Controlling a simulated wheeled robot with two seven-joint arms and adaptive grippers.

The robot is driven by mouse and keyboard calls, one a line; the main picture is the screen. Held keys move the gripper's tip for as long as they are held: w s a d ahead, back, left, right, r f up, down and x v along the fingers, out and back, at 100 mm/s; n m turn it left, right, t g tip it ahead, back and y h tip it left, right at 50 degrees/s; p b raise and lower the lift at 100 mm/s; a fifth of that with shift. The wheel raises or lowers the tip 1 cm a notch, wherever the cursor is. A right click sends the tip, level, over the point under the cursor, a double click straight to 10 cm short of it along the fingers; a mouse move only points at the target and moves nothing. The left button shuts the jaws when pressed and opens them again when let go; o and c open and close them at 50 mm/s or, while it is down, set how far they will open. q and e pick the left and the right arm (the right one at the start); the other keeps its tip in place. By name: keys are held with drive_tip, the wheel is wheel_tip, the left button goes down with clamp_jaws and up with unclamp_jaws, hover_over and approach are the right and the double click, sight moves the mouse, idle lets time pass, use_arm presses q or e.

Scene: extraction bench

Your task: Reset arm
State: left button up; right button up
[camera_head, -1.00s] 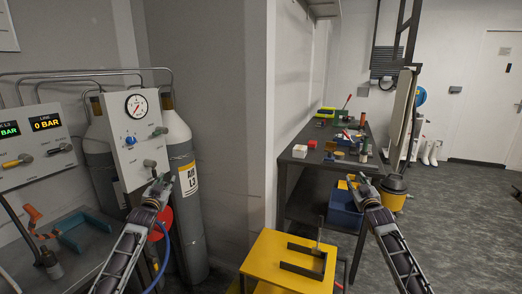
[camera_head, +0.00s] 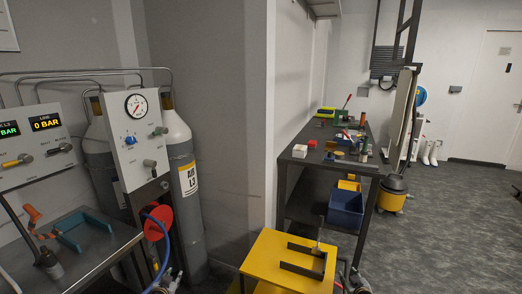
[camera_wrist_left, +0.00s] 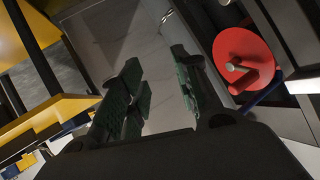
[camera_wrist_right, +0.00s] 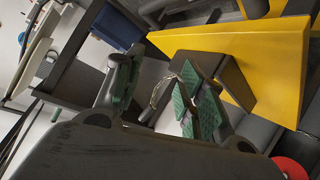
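My left gripper (camera_head: 170,280) shows only at the bottom edge of the head view, in front of the gas cylinders. In the left wrist view (camera_wrist_left: 165,85) its two green-padded fingers stand apart with nothing between them. My right gripper (camera_head: 354,278) is at the bottom edge of the head view, just right of the yellow stand. In the right wrist view (camera_wrist_right: 160,90) its fingers are apart, with no held object visible between them. Most of both arms is out of the head view.
A yellow stand (camera_head: 262,262) with a dark bracket is between the grippers. A dark workbench (camera_head: 317,163) stands behind, with a blue bin (camera_head: 345,210) below.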

use_arm(q)
drive_tip(key=s+d+f+g, duration=0.3)
drive_tip(key=s+f+g, duration=0.3)
drive_tip(key=s+f, duration=2.15)
use_arm(e)
drive_tip(key=s+a+f+g, duration=0.3)
drive_tip(key=s+f+g, duration=0.3)
drive_tip(key=s+f, duration=2.15)
use_arm(q)
drive_tip(key=s+d+f+g, duration=0.1)
drive_tip(key=s+f, duration=0.4)
drive_tip(key=s, duration=1.2)
drive_tip(key=s+d+f+g, duration=0.1)
drive_tip(key=s+f+g, duration=0.3)
drive_tip(key=s, duration=1.3)
wheel_tip(320, 180, down, 2)
drive_tip(key=shift+s+d, duration=0.2)
use_arm(e)
drive_tip(key=s+a+f+g, duration=0.1)
drive_tip(key=s+f, duration=0.4)
drive_tip(key=s, duration=1.2)
drive_tip(key=s+a+f+g, duration=0.1)
drive_tip(key=s+f+g, duration=0.3)
drive_tip(key=s, duration=1.3)
wheel_tip(320, 180, down, 2)
drive_tip(key=shift+s+a, duration=0.2)
